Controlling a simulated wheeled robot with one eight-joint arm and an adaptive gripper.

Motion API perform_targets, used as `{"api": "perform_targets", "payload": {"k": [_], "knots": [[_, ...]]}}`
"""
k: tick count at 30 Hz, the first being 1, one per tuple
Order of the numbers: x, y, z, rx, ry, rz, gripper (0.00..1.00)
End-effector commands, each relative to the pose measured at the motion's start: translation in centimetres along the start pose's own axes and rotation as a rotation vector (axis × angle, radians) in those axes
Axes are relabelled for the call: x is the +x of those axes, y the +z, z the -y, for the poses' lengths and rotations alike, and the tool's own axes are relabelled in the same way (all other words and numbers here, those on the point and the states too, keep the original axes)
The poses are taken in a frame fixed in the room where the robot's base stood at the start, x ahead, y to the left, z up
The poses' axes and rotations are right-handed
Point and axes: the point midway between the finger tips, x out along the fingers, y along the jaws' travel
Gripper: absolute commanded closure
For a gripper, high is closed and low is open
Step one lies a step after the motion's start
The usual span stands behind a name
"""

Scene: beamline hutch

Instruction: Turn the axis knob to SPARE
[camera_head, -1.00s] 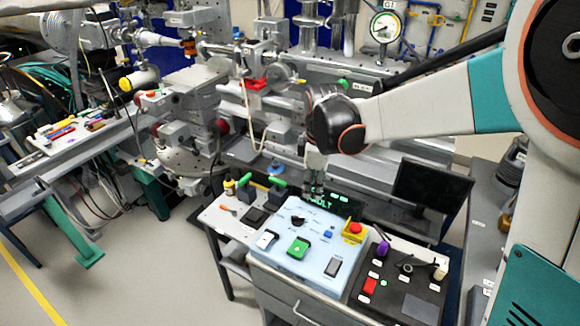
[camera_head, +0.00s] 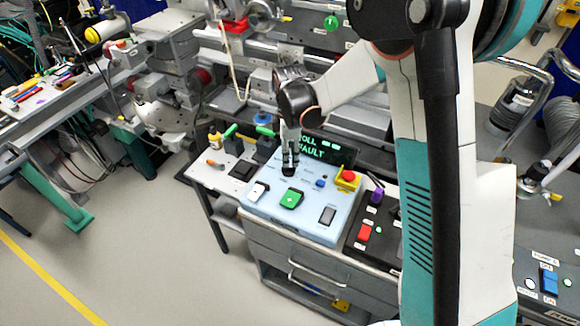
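The light blue control panel (camera_head: 258,204) stands on the grey cabinet. In the head view my gripper (camera_head: 290,168) points down at the panel's upper left part, where the black axis knob (camera_head: 288,172) sits. The fingers are over or around the knob and hide most of it. I cannot tell whether they touch it. The fingers are too small and dark to show whether they are open or shut. The knob's pointer and its labels cannot be read. The display (camera_head: 328,149) behind the panel reads "ROLL" and "FAULT" in green.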

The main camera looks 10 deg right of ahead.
Motion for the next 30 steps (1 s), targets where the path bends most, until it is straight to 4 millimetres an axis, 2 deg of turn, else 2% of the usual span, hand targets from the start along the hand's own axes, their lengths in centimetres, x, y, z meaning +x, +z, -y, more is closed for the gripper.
{"api": "perform_targets", "payload": {"k": [1, 7, 12, 20, 25, 30], "knots": [[1.2, 0.0, 0.0, 0.000, 0.000, 0.000, 0.68], [3.7, 0.0, 0.0, 0.000, 0.000, 0.000, 0.68], [4.5, 0.0, 0.0, 0.001, 0.000, 0.000, 0.68], [4.5, 0.0, 0.0, 0.001, 0.000, 0.000, 0.68], [4.5, 0.0, 0.0, 0.001, 0.000, 0.000, 1.00], [4.5, 0.0, 0.0, 0.001, 0.000, 0.000, 1.00]]}}
